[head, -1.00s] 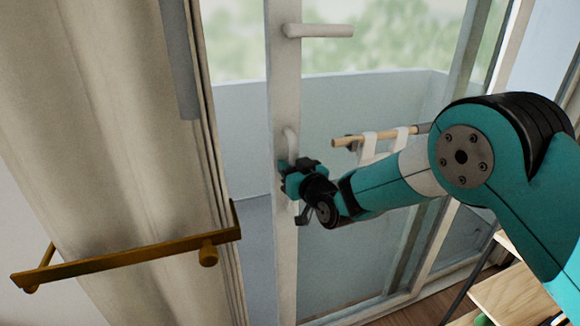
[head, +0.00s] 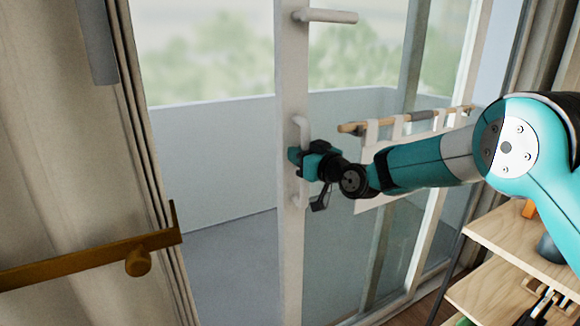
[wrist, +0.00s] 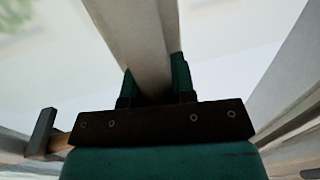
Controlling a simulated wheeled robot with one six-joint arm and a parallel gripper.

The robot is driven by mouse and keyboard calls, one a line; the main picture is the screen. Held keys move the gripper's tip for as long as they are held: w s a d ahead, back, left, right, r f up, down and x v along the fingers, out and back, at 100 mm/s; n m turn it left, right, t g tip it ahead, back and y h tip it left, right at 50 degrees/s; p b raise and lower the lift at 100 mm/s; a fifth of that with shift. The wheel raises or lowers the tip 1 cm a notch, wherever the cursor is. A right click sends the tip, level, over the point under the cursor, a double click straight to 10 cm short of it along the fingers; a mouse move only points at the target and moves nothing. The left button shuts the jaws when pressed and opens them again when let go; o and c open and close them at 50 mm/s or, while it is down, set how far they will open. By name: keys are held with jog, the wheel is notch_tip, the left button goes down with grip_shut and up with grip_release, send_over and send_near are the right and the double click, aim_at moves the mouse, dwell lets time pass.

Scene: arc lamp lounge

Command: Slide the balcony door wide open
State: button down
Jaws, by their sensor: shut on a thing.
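The balcony door (head: 291,240) is a glass panel with a white frame. It stands partly open, with a gap between its leading edge and the jamb at the left. A white lever handle (head: 326,16) sits high on its edge stile, and a white bow handle (head: 300,125) sits lower. The exact contact on the handle is partly hidden by the gripper.
A beige curtain (head: 60,130) with a brass holdback (head: 90,262) hangs at the left. A wooden rail with a white cloth (head: 375,145) is behind my arm. A wooden shelf (head: 520,240) stands at the lower right. The balcony floor (head: 235,270) shows through the gap.

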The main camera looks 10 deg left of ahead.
jog(key=shift+w+d+r, duration=0.1)
jog(key=shift+w+d, duration=0.05)
jog(key=c, duration=0.9)
grip_release()
jog(key=shift+c, duration=0.2)
jog(key=b+v, duration=0.5)
jog(key=v, duration=1.2)
jog(key=shift+d+b, duration=0.2)
jog(key=shift+b, duration=0.15)
